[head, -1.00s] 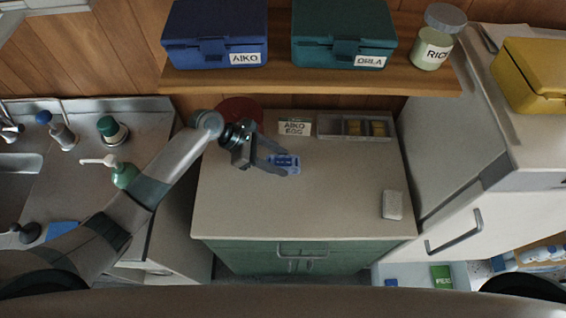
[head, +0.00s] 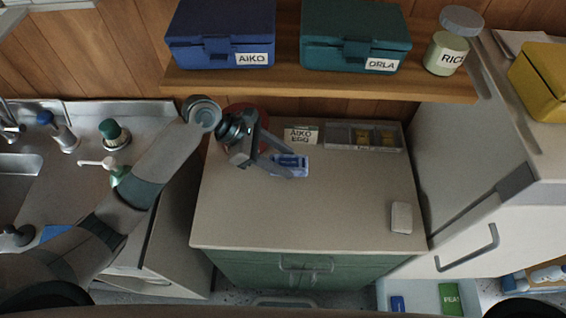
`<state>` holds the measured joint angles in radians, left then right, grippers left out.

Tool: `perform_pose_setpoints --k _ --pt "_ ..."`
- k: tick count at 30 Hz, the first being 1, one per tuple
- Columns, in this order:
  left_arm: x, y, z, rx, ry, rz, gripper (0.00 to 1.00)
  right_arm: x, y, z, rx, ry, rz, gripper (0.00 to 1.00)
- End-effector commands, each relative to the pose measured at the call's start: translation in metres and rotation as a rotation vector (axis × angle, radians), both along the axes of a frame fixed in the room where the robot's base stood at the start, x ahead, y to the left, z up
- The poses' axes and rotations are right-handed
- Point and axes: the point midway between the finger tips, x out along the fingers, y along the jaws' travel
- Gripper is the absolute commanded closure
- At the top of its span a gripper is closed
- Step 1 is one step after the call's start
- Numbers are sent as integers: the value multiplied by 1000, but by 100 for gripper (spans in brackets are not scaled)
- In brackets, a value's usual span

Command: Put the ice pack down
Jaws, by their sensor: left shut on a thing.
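The ice pack (head: 299,160) is a small blue block with a paler edge, over the back middle of the green cabinet's pale top (head: 300,215). My left gripper (head: 288,167) comes in from the left and is shut on it. The fingers cover part of the pack. From this height I cannot tell whether the pack touches the top. My right gripper is not in view.
An AIKO EGG card (head: 301,135) and a divided tray (head: 340,136) with yellow pieces stand along the back. A red round thing (head: 236,112) is partly behind my gripper. A white block (head: 401,217) lies at right. The front middle is clear. A shelf (head: 330,86) with boxes overhangs the back.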

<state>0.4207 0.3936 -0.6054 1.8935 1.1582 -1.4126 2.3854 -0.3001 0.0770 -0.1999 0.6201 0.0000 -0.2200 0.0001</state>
Motion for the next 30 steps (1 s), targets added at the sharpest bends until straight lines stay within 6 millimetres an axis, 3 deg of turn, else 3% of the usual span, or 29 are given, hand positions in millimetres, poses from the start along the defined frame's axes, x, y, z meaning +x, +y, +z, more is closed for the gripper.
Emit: perform_pose_setpoints --k 18,24,30 --pt "-146 0 -2 -2 0 -1 84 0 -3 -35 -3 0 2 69" --pt "-172 0 -1 -1 1 -1 84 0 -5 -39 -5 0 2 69" --pt "-182 0 0 -1 0 0 84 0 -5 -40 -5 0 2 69"
